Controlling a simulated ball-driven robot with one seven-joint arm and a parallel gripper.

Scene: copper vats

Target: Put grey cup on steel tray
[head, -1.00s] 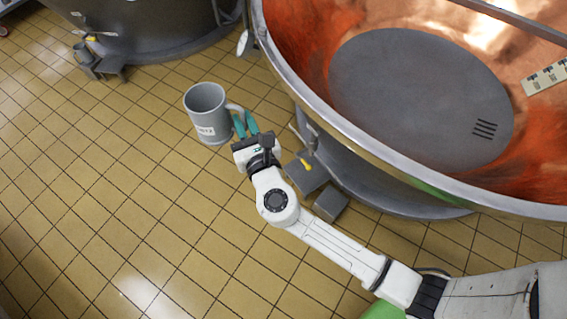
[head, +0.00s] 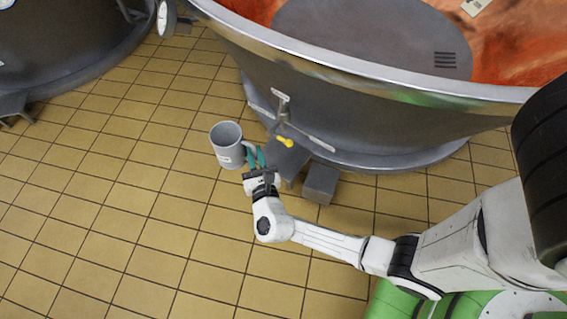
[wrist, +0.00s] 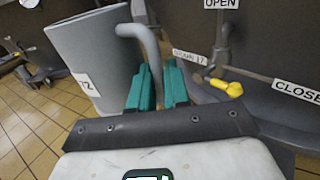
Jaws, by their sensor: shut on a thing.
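The grey cup (head: 227,146) is a mug with a white label, held out over the tiled floor in the head view. It also fills the left of the wrist view (wrist: 92,55), upright with a slight tilt. My gripper (head: 254,158) has green fingers and is shut on the cup's handle. In the wrist view its fingertips (wrist: 158,85) close around the lower part of the handle. No steel tray can be made out in either view.
A large copper vat (head: 380,100) stands close to the right of the cup. Its yellow-handled valve (head: 284,142) and grey step blocks (head: 320,182) are near my gripper. Another dark vat (head: 60,45) stands at the upper left. Tiled floor at the left is clear.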

